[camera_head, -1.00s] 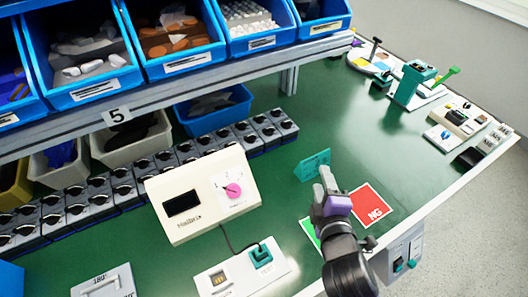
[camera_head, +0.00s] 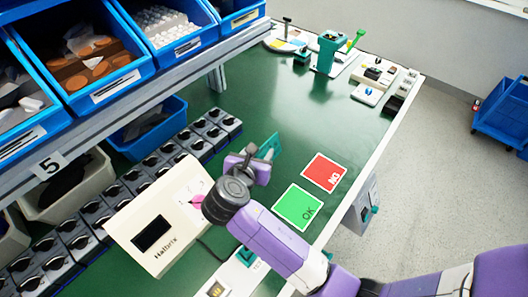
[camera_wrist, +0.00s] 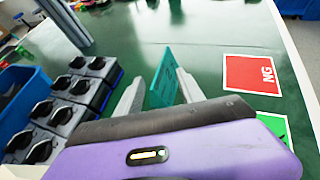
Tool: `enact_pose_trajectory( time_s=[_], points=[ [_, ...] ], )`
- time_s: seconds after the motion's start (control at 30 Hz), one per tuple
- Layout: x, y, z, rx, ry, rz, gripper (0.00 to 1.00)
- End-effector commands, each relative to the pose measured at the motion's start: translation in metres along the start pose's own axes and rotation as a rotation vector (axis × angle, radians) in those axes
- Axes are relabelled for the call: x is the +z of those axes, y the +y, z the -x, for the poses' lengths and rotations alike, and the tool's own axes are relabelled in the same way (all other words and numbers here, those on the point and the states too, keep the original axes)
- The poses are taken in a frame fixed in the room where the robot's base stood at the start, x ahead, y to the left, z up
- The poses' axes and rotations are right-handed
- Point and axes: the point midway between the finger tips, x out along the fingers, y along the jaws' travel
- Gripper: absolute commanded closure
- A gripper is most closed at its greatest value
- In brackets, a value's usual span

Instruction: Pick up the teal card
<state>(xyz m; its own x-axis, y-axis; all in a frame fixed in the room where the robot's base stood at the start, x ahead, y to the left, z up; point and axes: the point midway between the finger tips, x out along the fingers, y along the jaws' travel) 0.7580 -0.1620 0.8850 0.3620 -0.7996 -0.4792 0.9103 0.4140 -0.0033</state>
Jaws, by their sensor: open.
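The teal card (camera_head: 270,146) stands upright on the green bench top, partly hidden behind my gripper (camera_head: 252,160) in the head view. In the wrist view, the teal card (camera_wrist: 163,82) appears between the two grey fingers of my gripper (camera_wrist: 160,84).
A red NG square (camera_head: 325,172) and a green OK square (camera_head: 298,207) lie to the right. The cream device (camera_head: 155,228) with a pink knob stands left of my arm. Black-knobbed switches (camera_head: 150,170) line the back under the blue bins.

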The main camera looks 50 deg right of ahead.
Motion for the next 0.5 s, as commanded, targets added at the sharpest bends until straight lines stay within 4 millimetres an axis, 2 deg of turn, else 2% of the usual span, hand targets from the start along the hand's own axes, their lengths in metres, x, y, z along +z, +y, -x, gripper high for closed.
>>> enact_pose_trajectory(
  time_s=[0.33,0.5],
  points=[
    [0.005,-0.001,-0.044,-0.001,0.001,-0.003,0.55],
    [0.005,-0.001,-0.057,0.001,0.000,-0.002,0.55]
  ],
)
